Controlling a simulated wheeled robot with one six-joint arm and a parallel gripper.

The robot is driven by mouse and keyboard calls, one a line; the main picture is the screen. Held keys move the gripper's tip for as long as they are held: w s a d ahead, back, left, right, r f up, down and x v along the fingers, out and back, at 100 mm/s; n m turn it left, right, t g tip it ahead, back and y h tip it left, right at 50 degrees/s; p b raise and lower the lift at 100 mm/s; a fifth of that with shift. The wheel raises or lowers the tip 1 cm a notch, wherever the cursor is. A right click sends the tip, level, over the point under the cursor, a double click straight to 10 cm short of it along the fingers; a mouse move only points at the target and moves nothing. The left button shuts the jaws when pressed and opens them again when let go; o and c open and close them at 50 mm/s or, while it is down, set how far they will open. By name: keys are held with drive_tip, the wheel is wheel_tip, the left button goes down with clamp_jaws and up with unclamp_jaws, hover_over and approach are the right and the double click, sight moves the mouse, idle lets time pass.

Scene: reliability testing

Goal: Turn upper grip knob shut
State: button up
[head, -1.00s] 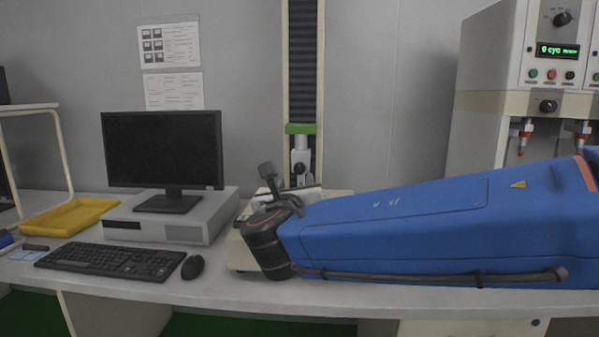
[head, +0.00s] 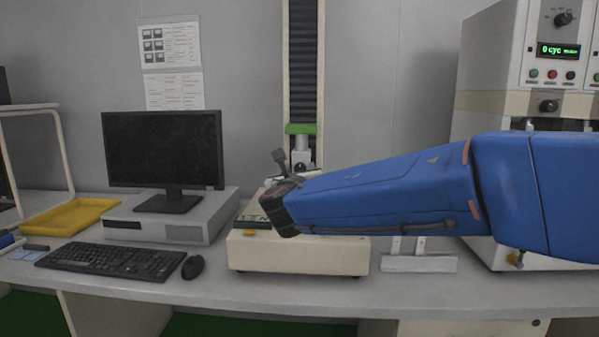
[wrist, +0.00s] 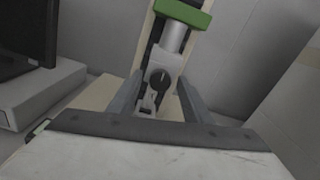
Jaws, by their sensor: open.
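The upper grip is a pale metal body (head: 303,154) hanging under the green crosshead (head: 300,129) of the tall test frame. It also shows in the wrist view (wrist: 170,62). Its round black grip knob (wrist: 159,79) has a light pointer line standing roughly upright. In the head view the knob (head: 299,168) is small and just above my arm. My gripper (wrist: 160,80) is open, with one grey finger on each side of the knob in the wrist view. The fingers appear apart from the knob; the depth between them is hard to tell.
The test frame's cream base (head: 300,254) stands on the bench under my arm. A monitor (head: 163,150), keyboard (head: 112,260) and mouse (head: 195,266) lie to the left. A cycle-counter cabinet (head: 477,108) stands at the right, partly behind my arm.

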drive_tip(key=c, duration=1.1)
drive_tip(key=shift+o, duration=0.2)
drive_tip(key=shift+m, duration=0.3)
drive_tip(key=m, duration=2.3)
drive_tip(key=shift+m, duration=0.3)
